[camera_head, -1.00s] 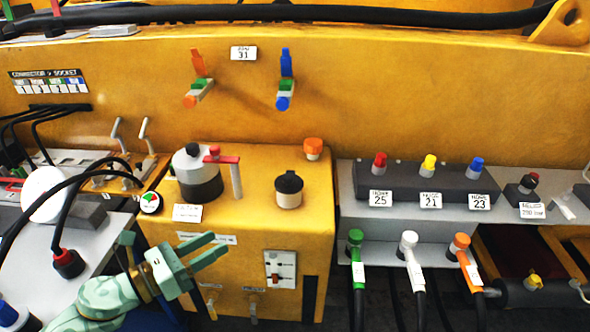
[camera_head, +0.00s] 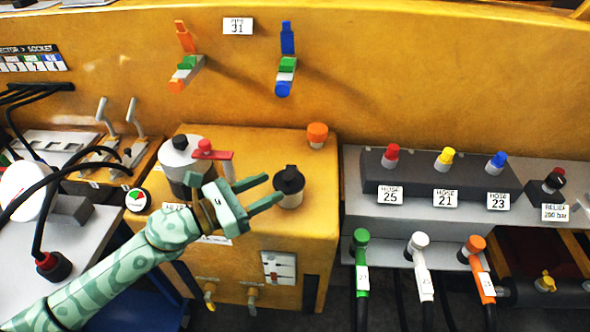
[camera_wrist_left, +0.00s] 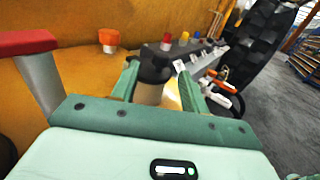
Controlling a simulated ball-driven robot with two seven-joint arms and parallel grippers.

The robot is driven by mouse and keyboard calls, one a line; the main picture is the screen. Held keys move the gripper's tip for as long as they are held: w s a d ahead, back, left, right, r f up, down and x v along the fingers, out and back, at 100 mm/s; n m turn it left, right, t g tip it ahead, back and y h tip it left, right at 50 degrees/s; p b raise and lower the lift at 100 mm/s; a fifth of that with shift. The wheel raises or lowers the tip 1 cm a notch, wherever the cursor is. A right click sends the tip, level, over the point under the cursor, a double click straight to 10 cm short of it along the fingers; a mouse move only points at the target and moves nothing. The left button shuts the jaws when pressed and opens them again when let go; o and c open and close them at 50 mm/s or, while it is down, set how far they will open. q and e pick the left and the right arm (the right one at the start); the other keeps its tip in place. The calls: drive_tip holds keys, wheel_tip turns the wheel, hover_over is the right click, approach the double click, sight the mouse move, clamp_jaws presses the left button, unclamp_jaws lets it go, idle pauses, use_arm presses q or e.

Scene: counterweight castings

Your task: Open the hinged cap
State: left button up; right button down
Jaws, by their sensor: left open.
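The hinged black cap (camera_head: 289,179) sits closed on a short pale filler neck (camera_head: 290,200) on top of the yellow housing. In the left wrist view the black cap (camera_wrist_left: 155,66) appears between the two green fingers, with the neck (camera_wrist_left: 149,93) below it. My left gripper (camera_head: 274,190) is open and just left of the cap in the head view, its fingers pointing toward it. I cannot tell whether a finger touches the cap. My right gripper is not in view.
A grey canister (camera_head: 181,152) with a red-handled lever (camera_head: 222,155) stands close left of my gripper. An orange knob (camera_head: 317,133) is behind the cap. A hose block (camera_head: 420,178) with coloured plugs lies to the right. Black cables (camera_head: 60,175) run at the left.

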sight(293, 176)
use_arm(q)
drive_tip(key=x, duration=0.7)
drive_tip(key=shift+w+d, duration=0.3)
clamp_jaws()
